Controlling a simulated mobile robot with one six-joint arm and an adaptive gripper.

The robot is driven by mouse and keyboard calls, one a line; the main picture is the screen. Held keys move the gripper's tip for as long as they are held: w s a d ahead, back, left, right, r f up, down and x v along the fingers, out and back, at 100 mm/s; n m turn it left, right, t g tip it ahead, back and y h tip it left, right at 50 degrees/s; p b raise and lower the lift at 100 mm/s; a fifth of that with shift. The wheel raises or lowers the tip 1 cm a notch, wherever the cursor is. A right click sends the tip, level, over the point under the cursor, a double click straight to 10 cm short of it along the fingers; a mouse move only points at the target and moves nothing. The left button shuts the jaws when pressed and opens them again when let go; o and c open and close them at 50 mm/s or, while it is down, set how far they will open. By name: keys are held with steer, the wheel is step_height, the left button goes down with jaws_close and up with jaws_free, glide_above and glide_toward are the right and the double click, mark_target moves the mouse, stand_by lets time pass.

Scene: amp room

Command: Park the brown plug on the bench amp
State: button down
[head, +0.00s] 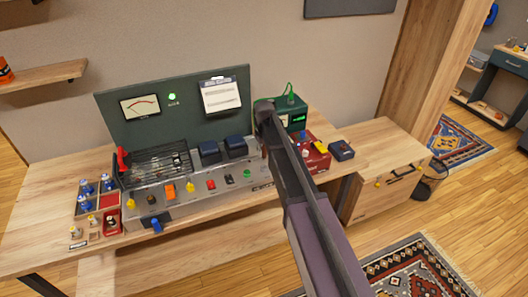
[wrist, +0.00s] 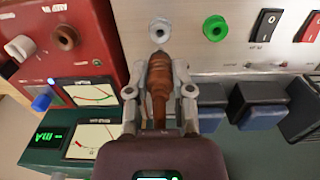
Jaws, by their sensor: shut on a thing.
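My gripper (wrist: 160,92) is shut on the brown plug (wrist: 157,75) in the wrist view. The plug's tip points up the picture at a pale grey round socket (wrist: 160,29) on the amp's metal face. I cannot tell whether the tip touches it. A green socket (wrist: 215,28) sits right of it. In the head view the bench amp (head: 205,203) is a metal chassis with coloured parts on its face. My arm hides the gripper and plug there.
A red box (wrist: 88,25) with a brown socket (wrist: 65,38) is close left in the wrist view. Dark blue blocks (wrist: 260,105) and rocker switches (wrist: 268,25) are to the right. A green meter box (head: 290,112) stands behind. A parts tray (head: 85,228) is at the bench's left.

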steer(key=shift+f+b, duration=0.8)
steer(key=shift+f, duration=0.25)
steer(key=shift+f+b, duration=1.75)
stand_by(2.1)
steer(key=shift+c, duration=2.1)
jaws_free()
steer(key=shift+r, duration=0.15)
step_height(320, 180, up, 8)
steer(key=p, duration=0.8)
steer(key=shift+r+p, duration=0.25)
steer(key=shift+p, duration=0.15)
steer(key=s+d+f+b, duration=0.1)
steer(key=s+d, duration=1.1)
steer(key=s, duration=0.1)
steer(key=shift+d+f+b, duration=0.3)
steer(key=shift+f+b, duration=0.1)
